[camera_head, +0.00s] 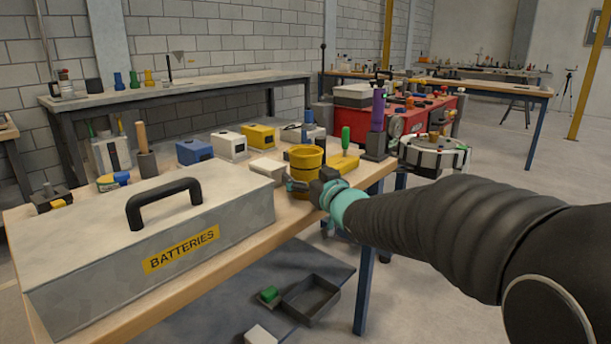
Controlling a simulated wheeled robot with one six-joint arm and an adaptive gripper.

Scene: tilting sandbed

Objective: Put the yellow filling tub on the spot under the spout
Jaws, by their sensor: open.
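A yellow tub (307,160) with a wide rim stands upright on the wooden workbench, near its right edge. My gripper (301,186) is low at the tub's near side, with its jaws open. One finger shows at the tub's lower left, and the rest of the jaws is partly hidden by the wrist. I cannot tell whether the fingers touch the tub. I cannot make out a spout or the spot under it in this view.
A large grey BATTERIES box (150,235) fills the bench's near left. A white block (267,168), a green-handled tool (345,138) and a purple bottle (378,110) in a dark holder stand near the tub. A round white-and-black fixture (434,155) and red unit (425,116) lie beyond.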

